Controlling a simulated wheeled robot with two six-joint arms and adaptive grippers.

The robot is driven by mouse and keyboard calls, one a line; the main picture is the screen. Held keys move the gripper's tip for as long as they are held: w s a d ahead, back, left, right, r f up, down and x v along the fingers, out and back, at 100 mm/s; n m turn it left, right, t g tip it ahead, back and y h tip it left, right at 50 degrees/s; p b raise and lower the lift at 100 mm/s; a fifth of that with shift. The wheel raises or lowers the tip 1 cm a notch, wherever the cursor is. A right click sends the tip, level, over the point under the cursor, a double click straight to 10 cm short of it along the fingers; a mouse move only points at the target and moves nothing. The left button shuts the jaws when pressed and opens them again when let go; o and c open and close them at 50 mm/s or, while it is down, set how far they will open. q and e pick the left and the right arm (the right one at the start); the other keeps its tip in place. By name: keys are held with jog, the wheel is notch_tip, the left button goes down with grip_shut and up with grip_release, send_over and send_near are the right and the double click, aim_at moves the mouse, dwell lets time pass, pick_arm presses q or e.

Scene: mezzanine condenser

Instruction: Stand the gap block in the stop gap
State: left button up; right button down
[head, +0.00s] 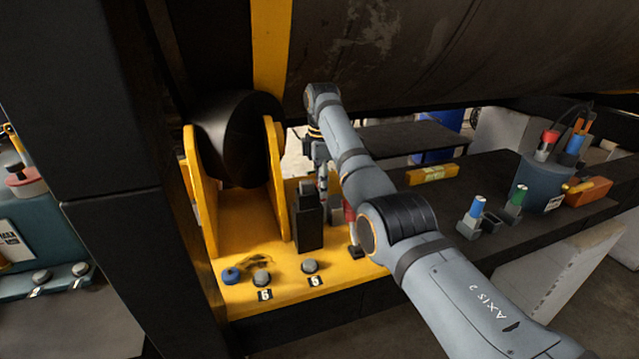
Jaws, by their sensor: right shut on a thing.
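My right gripper (323,187) points down over the yellow base plate (245,286), just behind and right of an upright black block-shaped post (309,226). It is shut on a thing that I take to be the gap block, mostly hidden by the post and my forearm. A small red part (349,212) and grey parts show beside the fingers; I cannot tell whether they belong to the held thing. The stop gap cannot be made out clearly. My left gripper is out of view.
A black roller (236,138) sits between yellow side plates (199,195), under the large drum (400,45). A blue knob (231,275) and grey knobs (262,278) line the plate's front. The dark bench at right holds a yellow block (432,174), an orange box (587,191) and a tool holder (541,182).

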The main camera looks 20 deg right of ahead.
jog(key=shift+w, duration=0.1)
jog(key=shift+a+f, duration=0.1)
jog(key=shift+f, duration=0.05)
jog(key=shift+f, duration=0.1)
jog(key=shift+f, duration=0.25)
jog(key=c, duration=1.2)
grip_release()
jog(key=shift+o, duration=1)
